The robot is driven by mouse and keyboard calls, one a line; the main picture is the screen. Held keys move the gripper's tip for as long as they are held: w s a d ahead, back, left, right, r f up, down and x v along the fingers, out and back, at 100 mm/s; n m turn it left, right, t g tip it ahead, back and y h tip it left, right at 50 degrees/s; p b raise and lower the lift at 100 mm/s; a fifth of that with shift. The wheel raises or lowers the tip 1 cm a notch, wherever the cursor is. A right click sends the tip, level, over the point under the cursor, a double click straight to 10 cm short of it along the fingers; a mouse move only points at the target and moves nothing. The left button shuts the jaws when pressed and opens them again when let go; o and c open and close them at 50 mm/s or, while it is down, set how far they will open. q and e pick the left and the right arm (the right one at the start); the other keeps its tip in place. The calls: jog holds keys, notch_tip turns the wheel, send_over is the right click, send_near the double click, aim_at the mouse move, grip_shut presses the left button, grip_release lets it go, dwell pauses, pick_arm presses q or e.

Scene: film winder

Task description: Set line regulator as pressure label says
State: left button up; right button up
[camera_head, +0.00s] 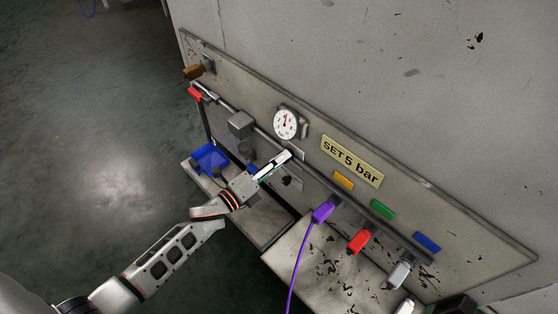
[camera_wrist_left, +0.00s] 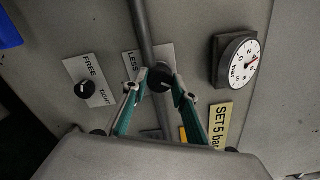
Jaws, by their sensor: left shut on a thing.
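The yellow label (camera_head: 351,161) reading "SET 5 bar" is on the wall panel; it also shows in the left wrist view (camera_wrist_left: 220,123). My left gripper (camera_head: 287,156) is at the panel below the gauge. In the left wrist view its fingers (camera_wrist_left: 160,78) close around a dark round knob under the pipe, beside a plate marked "LESS" (camera_wrist_left: 131,64). The knob is partly hidden.
A "FREE / TIGHT" plate (camera_wrist_left: 99,92) with a black knob is beside the fingers. Purple (camera_head: 323,210), red (camera_head: 359,241) and grey (camera_head: 398,275) connectors hang along the pipe at right. A blue tray (camera_head: 209,158) is at left. Open floor (camera_head: 110,170) lies left.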

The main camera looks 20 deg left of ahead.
pick_arm(q)
jog(key=shift+f, duration=0.1)
jog(key=o, duration=1.1)
jog(key=v, duration=1.2)
